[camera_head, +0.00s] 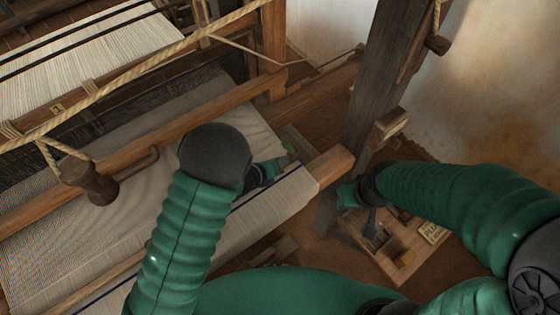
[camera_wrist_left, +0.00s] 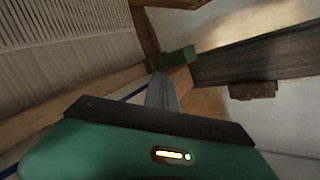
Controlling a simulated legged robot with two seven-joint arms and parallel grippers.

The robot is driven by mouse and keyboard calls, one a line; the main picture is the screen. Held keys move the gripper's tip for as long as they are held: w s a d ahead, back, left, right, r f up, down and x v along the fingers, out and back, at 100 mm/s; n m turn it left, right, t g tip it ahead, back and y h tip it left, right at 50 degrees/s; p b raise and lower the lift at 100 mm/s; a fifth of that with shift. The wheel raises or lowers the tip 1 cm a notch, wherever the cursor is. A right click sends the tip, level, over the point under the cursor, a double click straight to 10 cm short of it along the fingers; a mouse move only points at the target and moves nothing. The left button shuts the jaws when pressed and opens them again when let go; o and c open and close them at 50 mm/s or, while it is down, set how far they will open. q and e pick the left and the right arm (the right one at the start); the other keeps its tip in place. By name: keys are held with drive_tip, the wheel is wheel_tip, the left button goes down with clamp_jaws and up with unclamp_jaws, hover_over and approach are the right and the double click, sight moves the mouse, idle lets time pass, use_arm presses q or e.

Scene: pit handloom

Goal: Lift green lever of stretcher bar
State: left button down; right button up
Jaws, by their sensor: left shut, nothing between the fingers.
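The green lever (camera_wrist_left: 178,56) shows in the left wrist view as a short green block, beside the wooden beam and just beyond my left fingertips. My left gripper (camera_wrist_left: 161,90) is shut and empty, its grey fingers pointing at the lever. Whether they touch it I cannot tell. In the head view my left gripper (camera_head: 268,171) is low over the cloth's right edge, partly hidden by my dark wrist. The stretcher bar is hard to make out there. My right gripper (camera_head: 370,208) is over a wooden tray at the right; its fingers are too small and dark to read.
The woven cloth (camera_head: 85,245) spreads across the left. A wooden beam end (camera_head: 330,166) juts out right of my left gripper. A dark upright post (camera_head: 382,75) stands between my arms. The wooden tray (camera_head: 408,258) holds small items. A rope (camera_head: 150,68) crosses the upper left.

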use_arm(q)
drive_tip(key=p+v, duration=0.6)
drive_tip(key=v, duration=1)
drive_tip(key=shift+s+a, duration=0.2)
drive_tip(key=shift+a, duration=0.05)
drive_tip(key=shift+r, duration=0.15)
